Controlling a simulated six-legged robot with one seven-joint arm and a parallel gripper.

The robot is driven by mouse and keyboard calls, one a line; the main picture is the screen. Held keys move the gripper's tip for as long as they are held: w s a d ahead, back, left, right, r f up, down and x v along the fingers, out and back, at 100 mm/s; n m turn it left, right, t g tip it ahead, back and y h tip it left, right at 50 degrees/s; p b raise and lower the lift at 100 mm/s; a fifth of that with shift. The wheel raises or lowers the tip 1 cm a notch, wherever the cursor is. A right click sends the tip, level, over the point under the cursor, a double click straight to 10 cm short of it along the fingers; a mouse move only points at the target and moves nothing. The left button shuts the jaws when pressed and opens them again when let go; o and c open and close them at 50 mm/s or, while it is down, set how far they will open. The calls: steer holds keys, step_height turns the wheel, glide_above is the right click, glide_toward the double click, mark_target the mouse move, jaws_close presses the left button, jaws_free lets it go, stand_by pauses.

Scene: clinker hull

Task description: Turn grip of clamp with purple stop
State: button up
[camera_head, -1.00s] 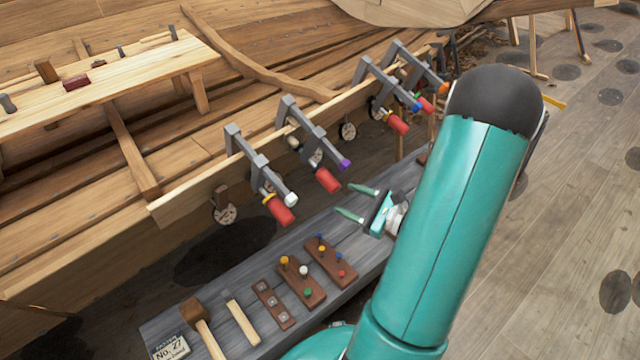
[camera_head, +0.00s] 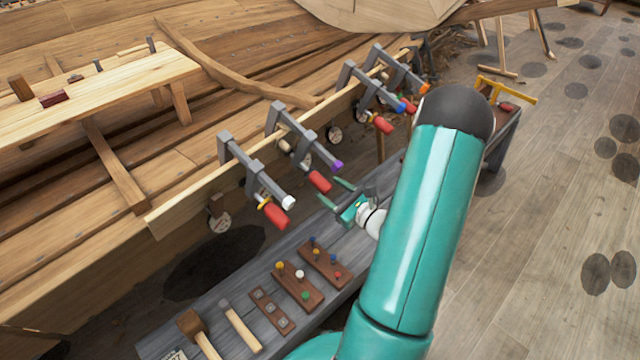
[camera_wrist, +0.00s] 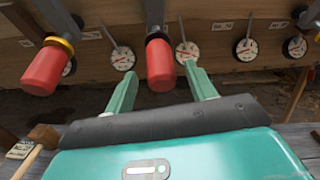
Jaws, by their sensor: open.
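The clamp with the purple stop (camera_head: 337,166) hangs on the plank edge, second from the near end in the head view. Its red grip (camera_head: 319,181) points down and toward my gripper (camera_head: 339,194). In the wrist view the red grip (camera_wrist: 160,66) hangs just beyond and between my fingertips (camera_wrist: 161,84). My gripper is open and empty. The two green fingers point at the grip, and I cannot tell whether its lower end is between them. The purple stop is not visible in the wrist view.
A clamp with a white stop (camera_head: 289,203) and red grip is to the left, its grip (camera_wrist: 46,71) showing in the wrist view. Clamps with blue (camera_head: 399,107) and orange (camera_head: 424,88) stops are farther along. Below lies a grey bench (camera_head: 215,300) with tools and peg blocks.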

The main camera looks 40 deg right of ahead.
mark_target(322, 184)
steer(key=shift+w+a, duration=0.15)
steer(key=shift+w, duration=2.15)
steer(key=c, duration=1)
steer(key=shift+y, duration=0.3)
steer(key=m+y, duration=0.2)
steer(key=shift+f+m, duration=0.1)
steer(key=shift+m, duration=0.2)
steer(key=m+y, duration=0.2)
steer(key=y, duration=0.1)
steer(key=shift+g, duration=0.4)
steer(key=m+y, duration=0.3)
steer(key=shift+s+f+m, duration=0.1)
steer(key=shift+m, duration=0.2)
steer(key=shift+m+t+y, duration=0.5)
steer(key=shift+m+y, duration=0.6)
steer(key=shift+m, duration=0.5)
